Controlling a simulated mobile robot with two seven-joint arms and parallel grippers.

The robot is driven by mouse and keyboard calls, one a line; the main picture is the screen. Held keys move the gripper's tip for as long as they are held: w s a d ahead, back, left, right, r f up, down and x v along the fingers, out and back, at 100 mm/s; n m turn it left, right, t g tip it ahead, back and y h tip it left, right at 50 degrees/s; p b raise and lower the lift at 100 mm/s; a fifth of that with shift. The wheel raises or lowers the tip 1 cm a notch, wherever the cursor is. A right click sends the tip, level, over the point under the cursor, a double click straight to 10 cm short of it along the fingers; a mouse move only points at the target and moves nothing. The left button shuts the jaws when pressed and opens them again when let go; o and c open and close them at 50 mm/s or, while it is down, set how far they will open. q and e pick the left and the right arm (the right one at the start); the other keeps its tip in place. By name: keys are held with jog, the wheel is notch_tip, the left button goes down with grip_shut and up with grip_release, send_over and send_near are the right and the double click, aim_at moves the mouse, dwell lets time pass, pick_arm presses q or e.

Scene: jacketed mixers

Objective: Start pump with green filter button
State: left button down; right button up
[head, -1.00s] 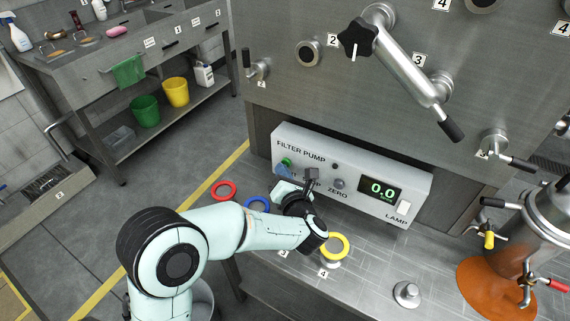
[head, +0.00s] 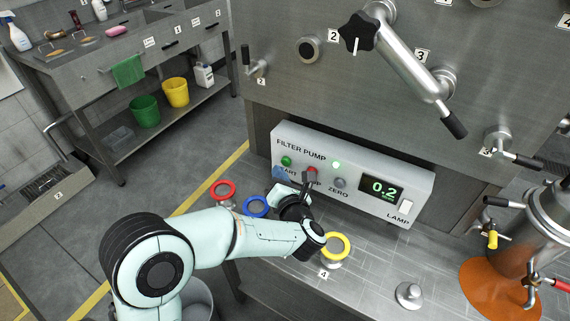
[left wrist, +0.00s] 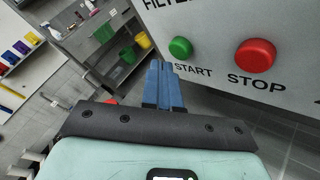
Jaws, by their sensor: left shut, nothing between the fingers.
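The filter pump box (head: 350,200) is white with a green START button (head: 287,161), a red STOP button (head: 312,170), a grey ZERO knob and a display (head: 381,189) reading 0.2. A small lamp (head: 336,164) on it glows green. In the left wrist view the green button (left wrist: 180,48) and red button (left wrist: 255,55) are both clear of the fingers. My left gripper (head: 280,173) has its blue fingers shut and empty, just in front of and below the green button. The fingers show in the left wrist view (left wrist: 163,85), apart from the button. My right gripper is not in view.
Red (head: 223,190), blue (head: 256,206) and yellow (head: 336,245) rings are on the metal bench near my left arm. A metal vessel (head: 525,235) with valves stands at the right on an orange patch. A steel machine (head: 400,80) rises behind the pump box.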

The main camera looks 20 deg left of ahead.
pick_arm(q)
jog(key=shift+s+a+f+b, duration=0.1)
jog(key=shift+s+b, duration=0.45)
jog(key=shift+s, duration=0.7)
jog(key=shift+s+a+f+b, duration=0.1)
jog(key=shift+s+b, duration=0.4)
jog(key=shift+s, duration=0.7)
